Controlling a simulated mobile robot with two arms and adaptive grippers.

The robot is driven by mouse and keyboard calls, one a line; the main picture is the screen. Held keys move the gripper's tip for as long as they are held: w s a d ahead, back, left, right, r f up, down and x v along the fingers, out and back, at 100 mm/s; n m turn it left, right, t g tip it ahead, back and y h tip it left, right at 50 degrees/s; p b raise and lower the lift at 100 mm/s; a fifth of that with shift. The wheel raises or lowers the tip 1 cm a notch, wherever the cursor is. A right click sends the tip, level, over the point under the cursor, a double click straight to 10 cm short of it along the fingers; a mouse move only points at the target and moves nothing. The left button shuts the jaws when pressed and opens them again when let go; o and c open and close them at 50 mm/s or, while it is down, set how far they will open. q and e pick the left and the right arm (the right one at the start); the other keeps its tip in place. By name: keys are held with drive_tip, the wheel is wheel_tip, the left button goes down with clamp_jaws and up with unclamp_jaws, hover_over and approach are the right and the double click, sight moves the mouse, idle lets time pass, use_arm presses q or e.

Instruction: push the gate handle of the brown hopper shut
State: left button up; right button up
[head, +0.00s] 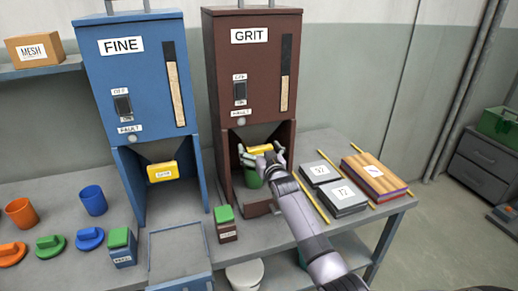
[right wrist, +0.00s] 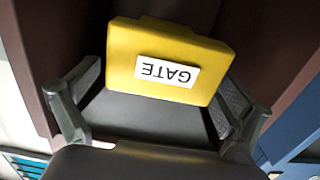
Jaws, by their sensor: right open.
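The brown hopper (head: 262,75), labelled GRIT, stands at the back of the bench. Its yellow gate handle (head: 259,148) sits under the chute in the open lower bay, partly hidden by my gripper in the head view. My right gripper (head: 263,156) is open at the bay's mouth, in front of the handle. In the right wrist view, the handle (right wrist: 205,55) with its upside-down GATE label lies between and beyond the two open fingers (right wrist: 158,100). I cannot tell whether anything touches it. A green cup (head: 252,180) stands below the handle, partly hidden. My left gripper is not in view.
The blue FINE hopper (head: 135,75) with its own yellow handle (head: 162,171) stands left. A green-topped block (head: 226,226) is just left of my forearm. Dark flat boxes (head: 343,196) and a wooden-topped stack (head: 375,178) lie right. Coloured cups and lids cover the bench's left.

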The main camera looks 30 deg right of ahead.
drive_tip(key=shift+s+f, duration=0.1)
drive_tip(key=shift+s+a, duration=0.15)
drive_tip(key=shift+s, duration=0.15)
drive_tip(key=v, duration=1.1)
drive_tip(key=shift+s, duration=0.1)
